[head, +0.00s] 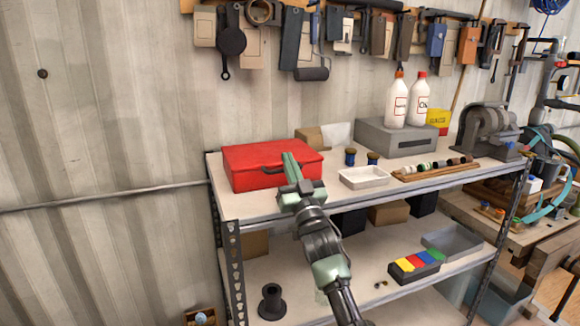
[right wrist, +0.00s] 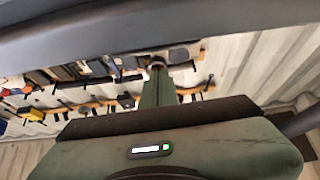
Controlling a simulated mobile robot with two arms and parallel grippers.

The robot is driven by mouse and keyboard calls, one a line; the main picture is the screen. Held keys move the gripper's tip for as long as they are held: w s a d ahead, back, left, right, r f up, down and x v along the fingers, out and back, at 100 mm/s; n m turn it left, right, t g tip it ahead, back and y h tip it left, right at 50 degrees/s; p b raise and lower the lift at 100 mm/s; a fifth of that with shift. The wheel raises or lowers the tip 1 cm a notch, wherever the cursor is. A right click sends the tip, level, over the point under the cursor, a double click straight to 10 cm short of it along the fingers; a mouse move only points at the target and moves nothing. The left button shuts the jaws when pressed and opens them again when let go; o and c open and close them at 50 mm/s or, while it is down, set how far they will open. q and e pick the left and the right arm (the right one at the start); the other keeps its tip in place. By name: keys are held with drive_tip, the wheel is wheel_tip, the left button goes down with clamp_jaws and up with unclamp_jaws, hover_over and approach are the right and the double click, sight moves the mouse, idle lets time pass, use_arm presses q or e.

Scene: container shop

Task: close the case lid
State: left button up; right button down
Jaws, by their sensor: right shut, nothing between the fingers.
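The red case (head: 248,165) sits on the upper shelf at its left end, with a dark handle on its front. Its lid lies down flat over the body and looks closed; I cannot tell if a thin gap is left at the seam. My right gripper (head: 291,158) is in front of the case, its green fingers together and empty, overlapping the front and top edge of the lid. I cannot tell whether they touch it. In the right wrist view the shut fingers (right wrist: 158,80) point at the tool wall, and the case is not clearly seen. My left gripper is not in view.
On the upper shelf (head: 330,205), a white tray (head: 364,178), two small dark jars and a wooden strip of rolls lie right of the case. White bottles stand on a grey box (head: 397,138) behind. Tools hang on the wall above. A bench grinder (head: 488,130) stands at right.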

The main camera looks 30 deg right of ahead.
drive_tip(key=shift+s+r+b+v, duration=0.5)
drive_tip(key=shift+b+v, duration=1.75)
drive_tip(key=shift+v, duration=2.85)
drive_tip(key=s+a+f+n+g+y, duration=0.1)
drive_tip(key=s+a+f+g, duration=0.15)
drive_tip(key=f, duration=0.55)
drive_tip(key=s+a+f+g+y, duration=0.15)
drive_tip(key=a+f+g, duration=0.25)
drive_tip(key=f, duration=0.4)
drive_tip(key=s+a+f+n+g+y, duration=0.1)
drive_tip(key=s+a+f+g, duration=0.2)
drive_tip(key=f, duration=0.6)
drive_tip(key=s+a+f+n+g+y, duration=0.1)
drive_tip(key=s+a+f+g, duration=0.35)
drive_tip(key=s, duration=0.35)
drive_tip(key=s+a+f+n+g, duration=0.1)
drive_tip(key=s+a+f+g, duration=0.2)
drive_tip(key=s+f, duration=0.45)
drive_tip(key=s+a+f+n+g+y, duration=0.1)
drive_tip(key=s+a+f+g, duration=0.2)
drive_tip(key=s, duration=0.7)
wheel_tip(320, 180, down, 26)
drive_tip(key=s+g, duration=0.1)
drive_tip(key=s, duration=0.1)
drive_tip(key=s+d+f+g, duration=0.1)
drive_tip(key=s+d+f, duration=0.1)
drive_tip(key=s+f, duration=1.3)
drive_tip(key=shift+s+d+f+g, duration=0.3)
drive_tip(key=shift+s+d, duration=0.05)
drive_tip(key=shift+s, duration=0.3)
